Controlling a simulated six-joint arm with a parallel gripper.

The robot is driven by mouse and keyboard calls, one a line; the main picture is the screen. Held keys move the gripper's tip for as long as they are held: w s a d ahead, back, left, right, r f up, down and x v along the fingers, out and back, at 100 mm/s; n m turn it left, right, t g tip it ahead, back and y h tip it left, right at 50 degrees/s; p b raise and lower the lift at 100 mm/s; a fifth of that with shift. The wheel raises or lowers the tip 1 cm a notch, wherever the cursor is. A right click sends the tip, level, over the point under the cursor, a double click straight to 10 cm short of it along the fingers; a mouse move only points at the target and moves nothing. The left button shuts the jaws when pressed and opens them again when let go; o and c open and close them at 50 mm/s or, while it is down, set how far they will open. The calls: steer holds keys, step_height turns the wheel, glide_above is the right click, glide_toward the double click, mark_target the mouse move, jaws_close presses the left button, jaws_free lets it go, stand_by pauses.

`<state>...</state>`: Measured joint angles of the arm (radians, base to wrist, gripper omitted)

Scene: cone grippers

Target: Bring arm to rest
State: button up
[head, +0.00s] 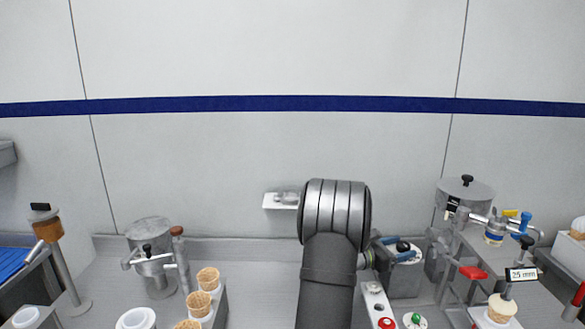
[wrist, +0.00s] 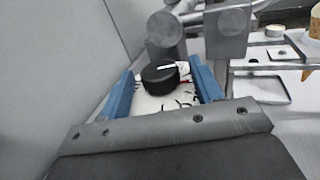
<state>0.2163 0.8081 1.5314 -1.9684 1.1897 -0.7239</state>
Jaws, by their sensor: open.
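My gripper (wrist: 165,75) is open, its two blue fingers apart in the wrist view. Between them shows a black knob (wrist: 160,78) with a white pointer line, on a white dial face. I cannot tell whether the fingers touch it. In the head view my arm rises in the middle of the picture, and my gripper (head: 393,248) shows just right of it, at a grey box (head: 404,280) with the black knob (head: 403,246) on top. Part of the gripper is hidden behind my arm.
Several cones (head: 199,304) stand in a grey holder at the lower left, near a metal pot (head: 149,230). At the right are a lidded metal vessel (head: 466,192), valves with coloured handles and a "25 mm" sign (head: 522,274). A small white wall shelf (head: 281,201) is behind.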

steer(key=shift+w+m+g, duration=0.1)
steer(key=shift+m+g, duration=0.3)
steer(key=shift+g, duration=0.2)
steer(key=v, duration=1.2)
steer(key=shift+a+f, duration=0.2)
steer(key=shift+a, duration=0.15)
